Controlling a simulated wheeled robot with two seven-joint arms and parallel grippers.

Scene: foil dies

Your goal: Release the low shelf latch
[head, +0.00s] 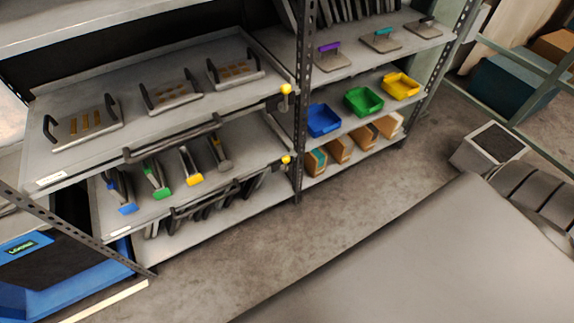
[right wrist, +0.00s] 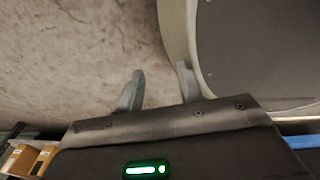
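The low pull-out shelf (head: 160,212) is in the left half of the head view, under a similar upper shelf. A yellow latch knob (head: 287,160) sits at the right front corner of the low shelf, beside the upright post. A dark handle bar (head: 205,200) runs along its front. Tools with blue, green, yellow and grey ends lie on it. My right gripper (right wrist: 160,88) shows only in the right wrist view. Its two fingers are apart with nothing between them, above bare floor and away from the latch. My left gripper is in neither view.
The upper shelf (head: 60,168) holds handled plates and has its own yellow knob (head: 286,89). Blue (head: 323,120), green (head: 363,101) and yellow (head: 401,86) bins stand on the right rack. A blue case (head: 60,270) is at lower left. Floor (head: 300,225) before the rack is clear.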

